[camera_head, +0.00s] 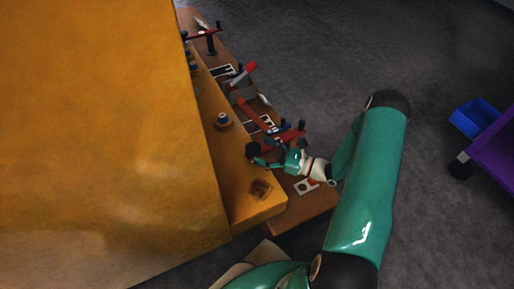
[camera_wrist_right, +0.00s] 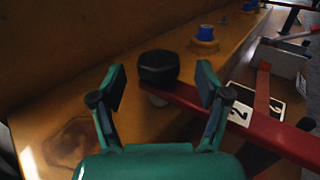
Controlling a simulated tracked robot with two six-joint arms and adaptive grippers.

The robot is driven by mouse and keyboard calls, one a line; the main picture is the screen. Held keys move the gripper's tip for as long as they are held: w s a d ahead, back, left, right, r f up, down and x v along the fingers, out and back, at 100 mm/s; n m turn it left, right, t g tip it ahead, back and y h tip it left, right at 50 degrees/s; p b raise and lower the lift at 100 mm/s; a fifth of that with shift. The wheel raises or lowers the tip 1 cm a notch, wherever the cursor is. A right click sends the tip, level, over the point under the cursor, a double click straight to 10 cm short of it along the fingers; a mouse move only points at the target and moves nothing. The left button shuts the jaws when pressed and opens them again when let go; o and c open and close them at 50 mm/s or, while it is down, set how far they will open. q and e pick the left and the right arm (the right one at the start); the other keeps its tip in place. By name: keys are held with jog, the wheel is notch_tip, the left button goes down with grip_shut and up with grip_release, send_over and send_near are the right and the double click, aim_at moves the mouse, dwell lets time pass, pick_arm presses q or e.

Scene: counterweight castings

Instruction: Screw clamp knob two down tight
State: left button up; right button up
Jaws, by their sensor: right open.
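The black clamp knob (camera_wrist_right: 158,67) sits at the end of a red clamp bar (camera_wrist_right: 265,132) that carries a white plate marked 2 (camera_wrist_right: 240,112). My right gripper (camera_wrist_right: 162,80) is open, with one finger to each side of the knob in the right wrist view. A gap shows between the knob and each finger, and I cannot tell how deep the fingers reach. In the head view the right gripper (camera_head: 268,155) is at the near end of the orange ledge, by the dark knob (camera_head: 253,148). My left gripper is in neither view.
A large orange casting (camera_head: 100,110) fills the left of the head view. A blue-topped stud (camera_wrist_right: 205,34) stands on its ledge behind the knob. More red clamps (camera_head: 243,75) lie along the wooden bench. Open grey floor (camera_head: 320,50) lies to the right, with a blue bin (camera_head: 474,117) beyond.

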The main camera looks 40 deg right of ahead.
jog(key=v, duration=0.8)
jog(key=shift+s, duration=0.25)
